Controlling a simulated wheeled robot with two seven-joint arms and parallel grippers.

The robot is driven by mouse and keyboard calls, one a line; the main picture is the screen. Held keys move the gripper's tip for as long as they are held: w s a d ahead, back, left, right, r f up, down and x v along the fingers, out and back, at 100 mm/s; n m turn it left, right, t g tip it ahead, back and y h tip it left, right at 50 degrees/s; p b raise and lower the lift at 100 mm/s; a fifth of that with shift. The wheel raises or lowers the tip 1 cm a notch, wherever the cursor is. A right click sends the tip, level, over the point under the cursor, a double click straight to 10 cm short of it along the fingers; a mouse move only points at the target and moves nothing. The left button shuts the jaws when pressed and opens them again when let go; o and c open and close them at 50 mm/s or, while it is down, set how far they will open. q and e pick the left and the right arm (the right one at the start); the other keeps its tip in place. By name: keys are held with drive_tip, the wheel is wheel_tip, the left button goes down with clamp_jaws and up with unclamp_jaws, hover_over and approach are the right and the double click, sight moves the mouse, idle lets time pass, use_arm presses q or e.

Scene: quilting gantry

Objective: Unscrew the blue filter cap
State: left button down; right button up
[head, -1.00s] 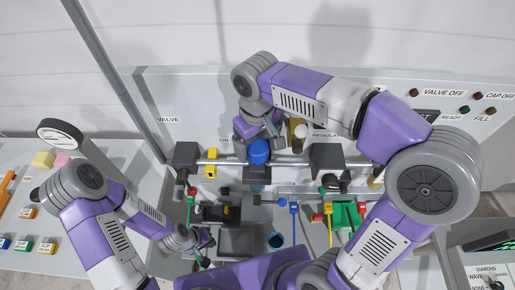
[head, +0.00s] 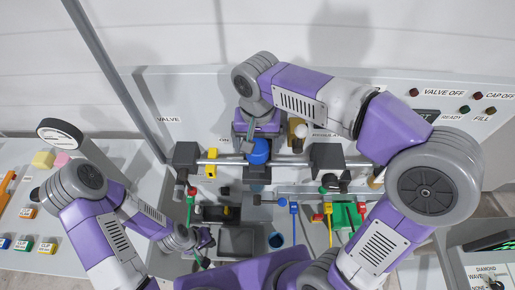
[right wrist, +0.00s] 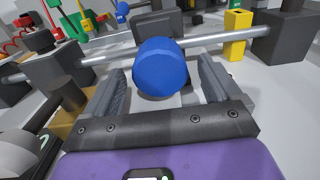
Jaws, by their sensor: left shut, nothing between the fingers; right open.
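The blue filter cap (head: 259,150) sits at the middle of the machine by the horizontal metal bar. My right gripper (head: 255,138) is at the cap, reaching it from behind. In the right wrist view the cap (right wrist: 160,68) stands between the two open fingers of my right gripper (right wrist: 162,85), with a gap visible on each side. My left gripper (head: 203,255) is low at the left, near the green-handled tool, away from the cap; its fingers are small in view and look shut and empty.
The metal bar (head: 292,160) runs between dark blocks (head: 326,159), with a yellow clip (head: 211,164) on it. A brass part with a white knob (head: 301,131) stands right of the cap.

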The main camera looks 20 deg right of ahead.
drive_tip(key=shift+c, duration=0.4)
drive_tip(key=c, duration=1.2)
drive_tip(key=n, duration=0.3)
drive_tip(key=shift+n, duration=0.4)
drive_tip(key=shift+c, duration=0.2)
drive_tip(key=n, duration=0.3)
drive_tip(key=shift+n, duration=0.4)
drive_tip(key=n, duration=0.3)
drive_tip(key=shift+n, duration=0.4)
